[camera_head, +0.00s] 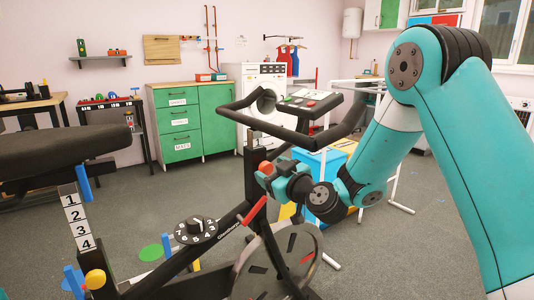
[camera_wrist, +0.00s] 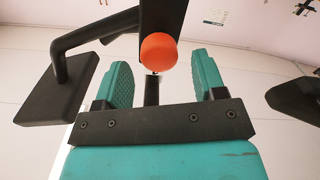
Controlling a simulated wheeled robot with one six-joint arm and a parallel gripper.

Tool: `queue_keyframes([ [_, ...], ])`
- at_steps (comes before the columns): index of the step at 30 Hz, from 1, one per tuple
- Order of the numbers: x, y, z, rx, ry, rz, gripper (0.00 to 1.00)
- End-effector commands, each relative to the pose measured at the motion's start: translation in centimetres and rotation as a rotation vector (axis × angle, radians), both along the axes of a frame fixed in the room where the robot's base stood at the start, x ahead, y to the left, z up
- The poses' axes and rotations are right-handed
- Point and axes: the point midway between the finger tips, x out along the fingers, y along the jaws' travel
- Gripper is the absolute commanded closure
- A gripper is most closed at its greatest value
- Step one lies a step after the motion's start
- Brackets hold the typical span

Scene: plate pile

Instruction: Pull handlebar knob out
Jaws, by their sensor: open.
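The orange handlebar knob (camera_wrist: 158,50) shows as a round end on the black handlebar post (camera_wrist: 163,15) in the wrist view. The two teal fingers of my gripper (camera_wrist: 160,70) stand apart on its left and right, with gaps on both sides. In the head view the knob (camera_head: 267,168) is on the bike's front post (camera_head: 251,180), at the fingertips of my gripper (camera_head: 272,167). My gripper reaches it from the right and is open. The black handlebar (camera_head: 290,133) with its console sits above. My gripper partly hides the knob's base in the head view.
The bike's seat (camera_head: 60,142) is at the left, above a post numbered 1 to 4 with a yellow knob (camera_head: 95,279). A numbered dial (camera_head: 196,229) and a flywheel (camera_head: 280,262) are lower down. Green drawers (camera_head: 180,122) stand behind. A blue box (camera_head: 318,165) is behind my wrist.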

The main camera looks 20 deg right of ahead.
Motion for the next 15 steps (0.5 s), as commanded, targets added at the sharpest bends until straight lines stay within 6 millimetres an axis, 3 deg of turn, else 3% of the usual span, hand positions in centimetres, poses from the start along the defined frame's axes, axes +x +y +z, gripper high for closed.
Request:
queue_keyframes([
  [6, 2.3, 0.8, 0.1, 0.0, 0.002, 0.002, 0.36],
  [15, 2.7, 0.8, -0.1, 0.001, 0.0, 0.0, 0.36],
])
